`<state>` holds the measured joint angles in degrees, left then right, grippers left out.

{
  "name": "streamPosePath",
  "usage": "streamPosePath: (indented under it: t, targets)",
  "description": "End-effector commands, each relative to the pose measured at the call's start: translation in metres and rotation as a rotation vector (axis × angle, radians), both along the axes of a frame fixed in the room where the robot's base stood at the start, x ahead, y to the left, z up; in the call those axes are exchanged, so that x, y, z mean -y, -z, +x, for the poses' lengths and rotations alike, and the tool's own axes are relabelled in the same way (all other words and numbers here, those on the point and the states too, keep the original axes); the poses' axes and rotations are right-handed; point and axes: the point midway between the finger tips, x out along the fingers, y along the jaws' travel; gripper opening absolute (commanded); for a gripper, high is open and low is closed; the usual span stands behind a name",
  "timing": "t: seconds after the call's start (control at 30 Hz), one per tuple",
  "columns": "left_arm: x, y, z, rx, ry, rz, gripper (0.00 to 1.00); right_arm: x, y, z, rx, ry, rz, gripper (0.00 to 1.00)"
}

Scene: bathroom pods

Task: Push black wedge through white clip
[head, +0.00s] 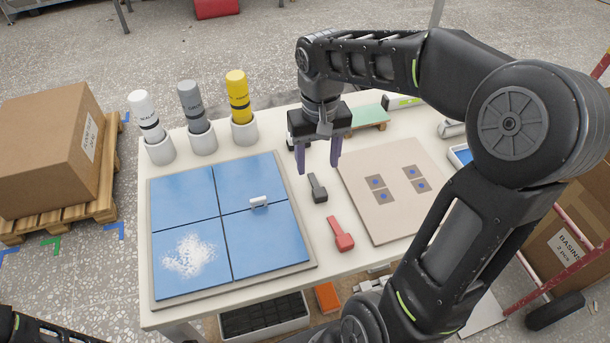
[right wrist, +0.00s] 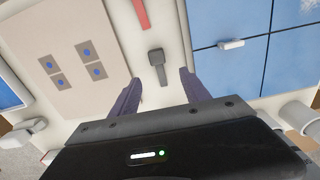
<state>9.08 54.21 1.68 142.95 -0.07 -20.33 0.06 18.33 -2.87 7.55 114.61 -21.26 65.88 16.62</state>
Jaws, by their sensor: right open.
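The black wedge (head: 317,188) lies on the white table between the blue tile panel and the beige board. It also shows in the right wrist view (right wrist: 158,62), ahead of the fingers and between their lines. The white clip (head: 259,202) stands on the blue tile panel, near the joints between the tiles. It shows in the right wrist view too (right wrist: 231,44). My right gripper (head: 319,172) is open and empty, its purple fingers pointing down above the table near the wedge, not touching it. Part of my left arm shows at the bottom left of the head view; its gripper is out of frame.
A red wedge-like piece (head: 341,234) lies just in front of the black wedge. The blue tile panel (head: 282,255) carries a white powdery patch. Several bottles in white cups stand along the back left. The beige board (head: 372,217) lies on the right.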

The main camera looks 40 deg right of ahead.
Motion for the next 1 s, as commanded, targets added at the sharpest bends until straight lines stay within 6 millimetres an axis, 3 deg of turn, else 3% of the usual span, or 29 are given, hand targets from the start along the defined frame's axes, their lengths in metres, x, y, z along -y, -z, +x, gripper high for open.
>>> streamPosePath:
  t: [0.27,0.53,0.87,1.0]
  targets:
    - [0.000,0.000,-0.001,-0.001,0.000,0.000,0.36,0.000,0.001,0.000,0.000,0.000,0.000,0.55]
    - [0.000,-0.001,0.000,-0.001,0.000,0.000,0.36,0.000,0.024,0.000,-0.002,-0.001,0.001,0.55]
    - [0.000,-0.001,0.000,-0.001,0.000,0.000,0.36,0.000,0.027,0.000,0.000,0.000,0.000,0.55]
    - [0.000,-0.005,0.000,-0.001,0.000,0.000,0.36,0.001,0.037,-0.001,-0.005,0.000,0.002,0.55]
